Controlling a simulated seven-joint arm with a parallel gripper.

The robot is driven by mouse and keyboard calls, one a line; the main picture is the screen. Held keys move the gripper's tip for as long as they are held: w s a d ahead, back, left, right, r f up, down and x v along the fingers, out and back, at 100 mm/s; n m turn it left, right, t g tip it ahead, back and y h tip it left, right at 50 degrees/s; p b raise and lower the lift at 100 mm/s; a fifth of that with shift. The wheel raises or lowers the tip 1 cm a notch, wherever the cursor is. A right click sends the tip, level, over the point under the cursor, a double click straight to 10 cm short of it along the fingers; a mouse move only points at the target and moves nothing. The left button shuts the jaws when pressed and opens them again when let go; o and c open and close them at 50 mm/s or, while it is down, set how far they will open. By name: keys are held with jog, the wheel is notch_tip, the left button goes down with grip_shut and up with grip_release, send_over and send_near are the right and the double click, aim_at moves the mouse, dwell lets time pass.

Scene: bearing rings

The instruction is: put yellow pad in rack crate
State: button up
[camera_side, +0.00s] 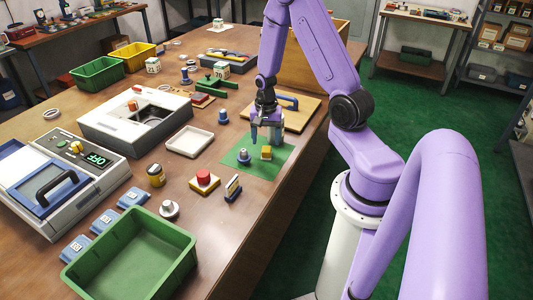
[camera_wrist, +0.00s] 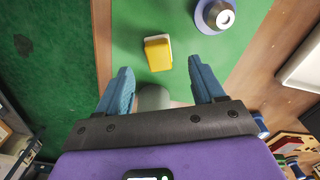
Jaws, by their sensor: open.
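The yellow pad (camera_side: 266,153), a small block with a pale edge, lies on a green mat (camera_side: 231,164). The wrist view shows the yellow pad (camera_wrist: 158,54) beyond my fingertips, roughly midway between them. My gripper (camera_side: 265,135) is open above the mat, near the pad and not around it; its two blue fingers also show in the wrist view (camera_wrist: 163,80). A large empty green crate (camera_side: 182,238) stands at the near left of the table. Green and yellow bins stand at the far left; I cannot tell which container is the rack crate.
A blue-based piece with a grey knob (camera_wrist: 216,16) stands on the mat beside the pad. A grey rounded thing (camera_wrist: 154,97) shows between my fingers.

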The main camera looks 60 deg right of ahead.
aim_at(266, 148)
jog(key=shift+s+f, duration=0.1)
jog(key=shift+f, duration=2.5)
jog(key=c, duration=1.2)
jog(key=shift+r, duration=0.15)
